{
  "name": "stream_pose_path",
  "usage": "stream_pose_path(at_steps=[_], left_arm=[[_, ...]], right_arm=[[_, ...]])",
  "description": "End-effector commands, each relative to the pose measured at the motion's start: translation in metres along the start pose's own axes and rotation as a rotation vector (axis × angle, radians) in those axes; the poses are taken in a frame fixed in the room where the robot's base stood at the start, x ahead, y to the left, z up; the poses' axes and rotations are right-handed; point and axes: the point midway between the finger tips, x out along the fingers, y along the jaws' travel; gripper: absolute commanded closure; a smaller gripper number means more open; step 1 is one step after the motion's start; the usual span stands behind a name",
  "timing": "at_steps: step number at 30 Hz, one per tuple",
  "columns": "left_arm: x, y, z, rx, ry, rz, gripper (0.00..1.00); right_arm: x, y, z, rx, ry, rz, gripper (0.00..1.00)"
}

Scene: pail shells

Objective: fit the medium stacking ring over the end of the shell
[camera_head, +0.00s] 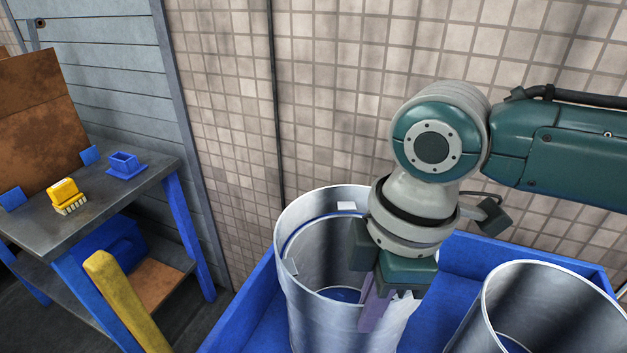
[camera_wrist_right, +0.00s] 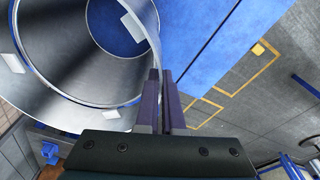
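The medium stacking ring (camera_head: 289,207) is a wide shiny metal band at the top of the left metal shell (camera_head: 310,325). A blue-edged inner rim, which looks like the shell's end, shows inside the ring, so the ring appears to sit around it. I cannot tell whether it is fully seated. White tabs show inside. My right gripper (camera_head: 372,305) is at the ring's near right side, pointing down. In the right wrist view its purple fingers (camera_wrist_right: 163,98) are close together with the thin wall between them. My left gripper is not in view.
A second open metal cylinder (camera_head: 478,325) stands at right in the blue bin (camera_head: 262,290). At left, a grey workbench (camera_head: 95,205) holds a yellow brush-like object (camera_head: 66,194) and a small blue holder (camera_head: 125,166). A yellow post (camera_head: 118,295) stands in front. A tiled wall is behind.

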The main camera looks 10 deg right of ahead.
Motion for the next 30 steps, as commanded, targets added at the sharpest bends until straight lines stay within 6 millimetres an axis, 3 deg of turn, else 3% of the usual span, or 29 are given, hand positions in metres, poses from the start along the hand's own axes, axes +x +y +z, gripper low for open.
stream_pose_path(at_steps=[24, 30], left_arm=[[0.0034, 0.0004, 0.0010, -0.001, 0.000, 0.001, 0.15], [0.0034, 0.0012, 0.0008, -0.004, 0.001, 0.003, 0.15]], right_arm=[[0.0064, 0.0004, 0.0004, -0.001, 0.001, 0.001, 1.00], [0.0065, 0.0002, 0.0005, -0.001, 0.001, 0.001, 0.75]])
